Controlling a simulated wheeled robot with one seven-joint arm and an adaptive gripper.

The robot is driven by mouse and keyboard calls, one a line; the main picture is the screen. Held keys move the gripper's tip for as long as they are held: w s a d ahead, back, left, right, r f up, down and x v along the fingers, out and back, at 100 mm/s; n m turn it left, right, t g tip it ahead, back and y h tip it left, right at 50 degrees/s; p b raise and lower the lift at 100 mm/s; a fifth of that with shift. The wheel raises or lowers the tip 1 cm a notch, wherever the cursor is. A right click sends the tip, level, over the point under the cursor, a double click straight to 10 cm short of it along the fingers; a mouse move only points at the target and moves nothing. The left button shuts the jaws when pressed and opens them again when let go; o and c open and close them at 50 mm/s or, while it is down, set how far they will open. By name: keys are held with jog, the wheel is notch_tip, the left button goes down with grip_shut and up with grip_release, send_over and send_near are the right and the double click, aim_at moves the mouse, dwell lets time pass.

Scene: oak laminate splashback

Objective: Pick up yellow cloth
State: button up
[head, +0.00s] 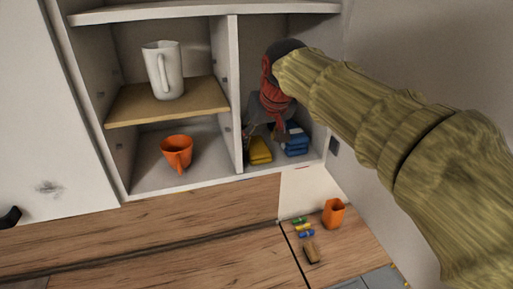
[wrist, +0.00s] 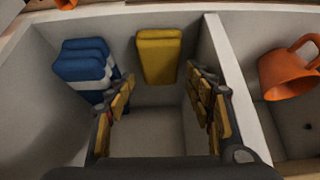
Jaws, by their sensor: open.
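The yellow cloth (head: 260,151) is a folded pad on the floor of the right cabinet compartment. In the wrist view the yellow cloth (wrist: 158,57) lies ahead, between the lines of the two fingers and beyond their tips. My gripper (head: 267,132) reaches into that compartment from above right in the head view. In the wrist view my gripper (wrist: 160,92) is open and empty, with yellow-padded fingers left and right. The right finger is near the compartment divider (wrist: 222,75). A blue folded cloth (head: 296,143) with white edging lies right of the yellow one; it also shows in the wrist view (wrist: 85,68).
An orange cup (head: 176,150) stands in the left lower compartment, and a white pitcher (head: 160,72) on the shelf (head: 165,103) above it. Below, on the counter, are an orange container (head: 333,213), a brown block (head: 311,252) and small coloured items (head: 302,228).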

aim_at(256, 145)
jog(key=x, duration=0.5)
jog(key=shift+p, duration=0.4)
jog(key=shift+w, duration=0.1)
jog(key=shift+c, duration=0.4)
jog(key=c, duration=0.8)
